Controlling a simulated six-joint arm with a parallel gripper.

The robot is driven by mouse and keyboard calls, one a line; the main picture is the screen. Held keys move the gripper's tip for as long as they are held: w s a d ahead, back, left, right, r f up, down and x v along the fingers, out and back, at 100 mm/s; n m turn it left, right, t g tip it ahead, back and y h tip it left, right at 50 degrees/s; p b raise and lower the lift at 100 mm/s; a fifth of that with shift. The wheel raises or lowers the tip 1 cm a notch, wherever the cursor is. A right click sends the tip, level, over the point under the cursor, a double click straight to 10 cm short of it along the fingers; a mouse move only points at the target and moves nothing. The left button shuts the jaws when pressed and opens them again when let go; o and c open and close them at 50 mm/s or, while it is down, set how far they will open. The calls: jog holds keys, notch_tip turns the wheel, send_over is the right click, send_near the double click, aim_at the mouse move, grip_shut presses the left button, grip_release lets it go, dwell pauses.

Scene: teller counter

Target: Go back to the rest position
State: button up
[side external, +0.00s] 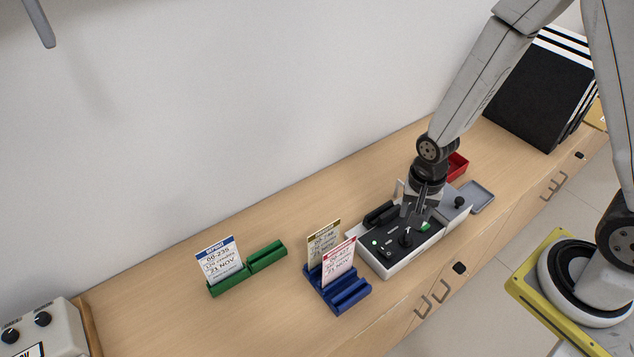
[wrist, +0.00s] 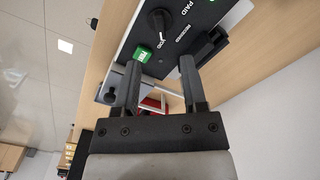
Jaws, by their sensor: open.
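My gripper (side external: 416,206) is above the black-topped machine (side external: 372,262) on the counter in the side external view, close over its panel. In the wrist view my gripper (wrist: 156,75) has its two fingers apart with nothing held between them. The machine's panel (wrist: 178,50) shows there with a black knob (wrist: 160,20), PAID, VOID and RECEIVED lettering and a green button (wrist: 142,54). Whether a fingertip touches the panel I cannot tell.
A blue holder (side external: 340,292) with two upright slips stands left of the machine. A green holder (side external: 266,256) with one slip (side external: 218,260) is farther left. A red tray (side external: 458,164), a grey tray (side external: 482,197) and black binders (side external: 535,90) are to the right. Bare counter (side external: 150,285) lies left.

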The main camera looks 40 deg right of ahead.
jog(key=shift+r, duration=0.1)
notch_tip(320, 180, up, 12)
jog(key=s+d+n+t, duration=0.1)
jog(key=n+t, duration=0.1)
jog(key=n, duration=0.8)
jog(key=shift+d+t, duration=0.3)
jog(key=shift+d, duration=0.05)
